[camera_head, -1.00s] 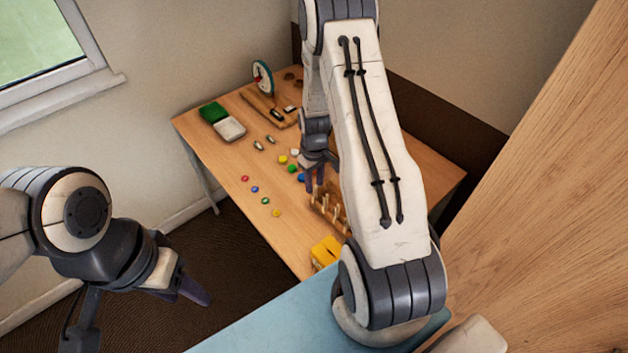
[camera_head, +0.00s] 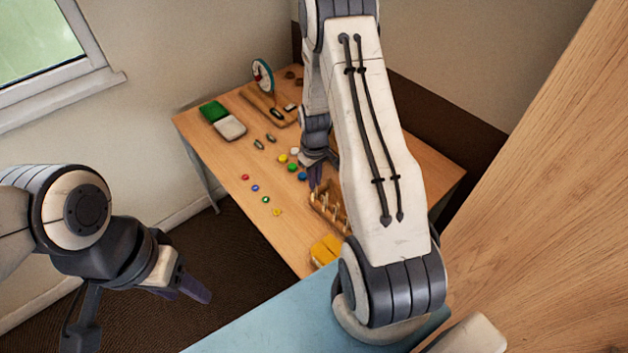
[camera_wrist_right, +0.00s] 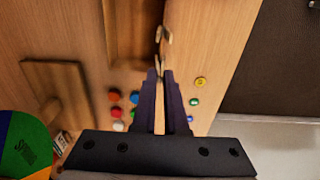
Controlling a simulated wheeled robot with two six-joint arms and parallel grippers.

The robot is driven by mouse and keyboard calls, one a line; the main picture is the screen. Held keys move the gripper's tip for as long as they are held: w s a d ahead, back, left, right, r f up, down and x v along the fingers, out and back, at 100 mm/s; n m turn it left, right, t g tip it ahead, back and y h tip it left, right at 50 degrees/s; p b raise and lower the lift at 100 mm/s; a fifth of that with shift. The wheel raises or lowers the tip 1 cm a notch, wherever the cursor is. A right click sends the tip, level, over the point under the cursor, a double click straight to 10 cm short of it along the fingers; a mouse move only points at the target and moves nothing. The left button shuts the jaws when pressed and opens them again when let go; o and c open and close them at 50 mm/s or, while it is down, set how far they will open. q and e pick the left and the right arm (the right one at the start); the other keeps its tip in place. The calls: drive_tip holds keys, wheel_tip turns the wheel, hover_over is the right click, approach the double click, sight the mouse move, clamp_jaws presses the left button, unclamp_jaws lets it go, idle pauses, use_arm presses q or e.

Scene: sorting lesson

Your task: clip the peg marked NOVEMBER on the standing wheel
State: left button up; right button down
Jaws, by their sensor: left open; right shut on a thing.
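The standing wheel (camera_head: 263,75) is upright on a wooden base at the table's far side. A coloured part of it (camera_wrist_right: 22,150) shows at the lower left of the right wrist view, its lettering too blurred to read. The wooden peg rack (camera_head: 325,208) with several pale pegs stands near the table's front. My right gripper (camera_head: 315,183) is above the rack's far end. In the right wrist view its fingers are shut on a small pale peg (camera_wrist_right: 159,64), whose marking I cannot read. My left gripper (camera_head: 190,285) is open and empty, off the table to the left.
Coloured counters (camera_head: 283,158) and several small rings (camera_head: 255,188) lie left of the rack. A green-and-white box (camera_head: 222,120) sits at the table's left edge, and a yellow block (camera_head: 326,250) at the front.

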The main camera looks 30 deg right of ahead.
wheel_tip(320, 180, up, 4)
drive_tip(key=p, duration=0.3)
idle(0.4)
